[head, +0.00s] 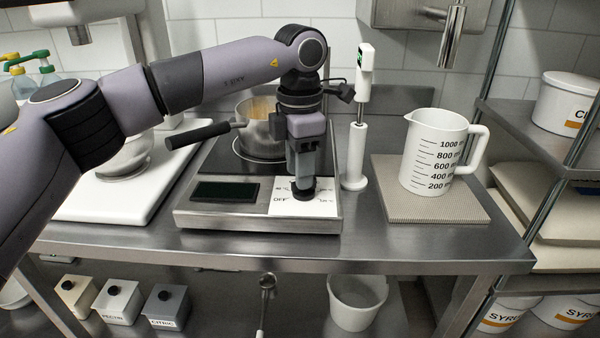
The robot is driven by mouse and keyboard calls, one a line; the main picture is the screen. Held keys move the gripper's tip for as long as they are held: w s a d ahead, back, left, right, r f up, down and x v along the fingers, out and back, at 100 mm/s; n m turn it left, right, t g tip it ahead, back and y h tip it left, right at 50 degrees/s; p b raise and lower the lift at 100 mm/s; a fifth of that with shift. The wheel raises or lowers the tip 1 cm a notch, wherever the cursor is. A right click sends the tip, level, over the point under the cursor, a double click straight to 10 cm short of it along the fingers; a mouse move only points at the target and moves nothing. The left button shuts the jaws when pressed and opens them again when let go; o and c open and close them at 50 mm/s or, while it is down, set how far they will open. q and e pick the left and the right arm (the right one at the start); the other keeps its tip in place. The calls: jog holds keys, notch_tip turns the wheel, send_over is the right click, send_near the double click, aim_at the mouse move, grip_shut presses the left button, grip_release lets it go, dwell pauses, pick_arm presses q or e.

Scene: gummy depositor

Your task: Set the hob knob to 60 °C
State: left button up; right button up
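The hob (255,222) stands on the steel table, with a dark display (225,191) at its front left and a white dial panel (320,209) at its front right. The panel carries printed marks, "OFF" among them. The black hob knob (301,194) is on this panel. My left gripper (302,183) points straight down over the knob, with its fingertips at it. The fingers look close together, but whether they grip the knob is hard to tell. The knob's pointer is hidden, and the display shows no readable figure. My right gripper is not in view.
A pot (258,130) with a dark handle (198,135) sits on the hob behind my gripper. A white thermometer stand (354,160) is close to the right. A measuring jug (430,155) stands on a mat (440,208). A white scale (90,205) is at left.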

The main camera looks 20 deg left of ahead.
pick_arm(q)
jog(key=shift+f, duration=0.8)
grip_shut()
